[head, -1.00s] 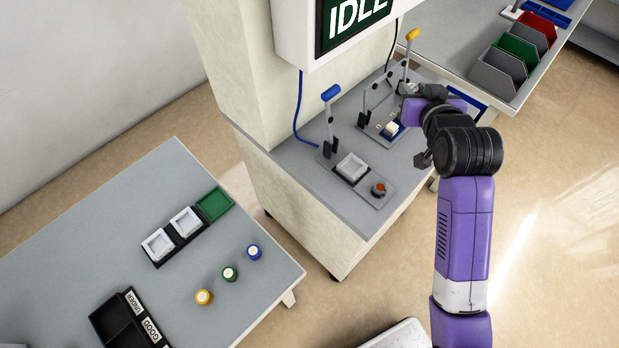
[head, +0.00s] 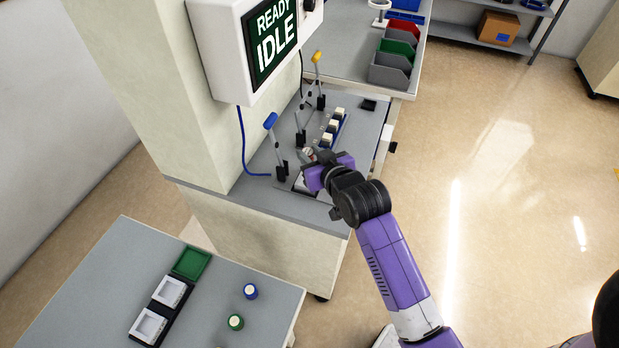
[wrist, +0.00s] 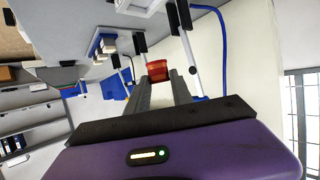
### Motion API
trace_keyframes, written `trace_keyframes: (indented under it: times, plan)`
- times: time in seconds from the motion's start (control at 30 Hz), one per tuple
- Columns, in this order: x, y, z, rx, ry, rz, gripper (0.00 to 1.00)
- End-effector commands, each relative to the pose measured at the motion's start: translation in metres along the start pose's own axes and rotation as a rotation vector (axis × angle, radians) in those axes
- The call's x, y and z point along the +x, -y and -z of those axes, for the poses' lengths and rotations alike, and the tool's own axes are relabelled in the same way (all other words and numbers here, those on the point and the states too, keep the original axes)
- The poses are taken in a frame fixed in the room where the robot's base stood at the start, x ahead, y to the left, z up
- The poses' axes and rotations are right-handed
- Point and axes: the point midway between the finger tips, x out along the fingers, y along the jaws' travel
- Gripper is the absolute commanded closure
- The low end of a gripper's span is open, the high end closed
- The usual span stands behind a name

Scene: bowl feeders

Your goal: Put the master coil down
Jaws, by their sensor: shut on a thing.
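The master coil, a small red-orange cylinder, sits between the fingertips of my gripper in the wrist view (wrist: 157,70). My gripper (wrist: 160,88) is shut on it. In the head view my gripper (head: 311,162) is over the front part of the grey machine top (head: 240,205), beside the blue-handled lever (head: 277,145). My gripper and arm hide most of the plate with the white tray below. I cannot tell the gap between coil and surface.
A yellow-handled lever (head: 318,80) and several pale blocks (head: 333,126) stand behind my gripper. The display box (head: 225,55) overhangs at left.

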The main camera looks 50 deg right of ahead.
Motion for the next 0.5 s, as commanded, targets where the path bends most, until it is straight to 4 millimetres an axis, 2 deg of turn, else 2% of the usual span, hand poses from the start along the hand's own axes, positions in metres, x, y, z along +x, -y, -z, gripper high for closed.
trace_keyframes:
  times: [0.03, 0.2, 0.37, 0.5]
  plan:
    - [0.004, 0.000, -0.013, 0.001, 0.004, -0.001, 1.00]
    - [0.016, 0.001, -0.040, 0.001, 0.002, 0.001, 1.00]
    - [0.021, 0.001, -0.050, 0.001, 0.001, 0.001, 1.00]
    - [0.027, 0.000, -0.066, 0.001, 0.002, 0.000, 1.00]
